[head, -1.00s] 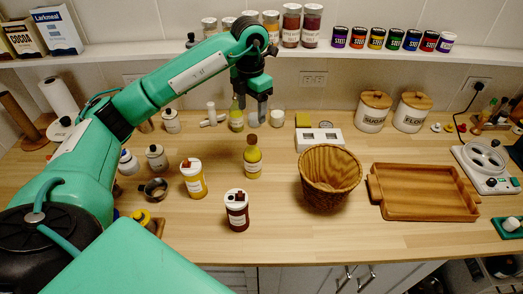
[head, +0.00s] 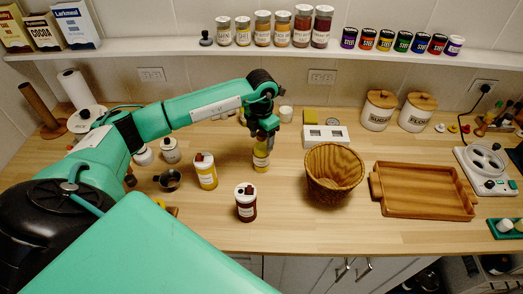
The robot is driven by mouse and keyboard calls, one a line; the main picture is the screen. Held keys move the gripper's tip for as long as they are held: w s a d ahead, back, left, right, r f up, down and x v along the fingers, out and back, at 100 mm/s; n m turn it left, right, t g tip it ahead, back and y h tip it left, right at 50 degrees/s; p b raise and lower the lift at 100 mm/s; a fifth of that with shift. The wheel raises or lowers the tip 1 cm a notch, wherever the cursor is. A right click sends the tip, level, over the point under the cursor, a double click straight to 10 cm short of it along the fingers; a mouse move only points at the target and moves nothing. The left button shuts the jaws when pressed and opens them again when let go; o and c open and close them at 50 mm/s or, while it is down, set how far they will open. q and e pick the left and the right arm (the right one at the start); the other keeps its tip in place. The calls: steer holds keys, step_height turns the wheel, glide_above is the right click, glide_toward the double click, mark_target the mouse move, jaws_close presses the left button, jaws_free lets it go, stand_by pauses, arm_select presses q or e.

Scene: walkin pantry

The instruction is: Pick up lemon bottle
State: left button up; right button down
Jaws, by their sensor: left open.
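The yellow bottle with a pale label (head: 261,160), which looks like the lemon bottle, stands upright on the wooden counter, left of the wicker basket. Its label is too small to read. My left gripper (head: 262,138) points down over it, with the fingers at the bottle's upper part. The gripper hides the bottle's neck and cap. The jaws are open; I cannot tell whether a finger touches the bottle. My right gripper is not in view.
The counter's front strip is clear.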

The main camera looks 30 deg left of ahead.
arm_select(q)
steer(key=shift+f, duration=0.4)
jaws_close()
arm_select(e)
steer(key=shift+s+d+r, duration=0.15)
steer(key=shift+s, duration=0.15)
arm_select(q)
steer(key=shift+r, duration=0.15)
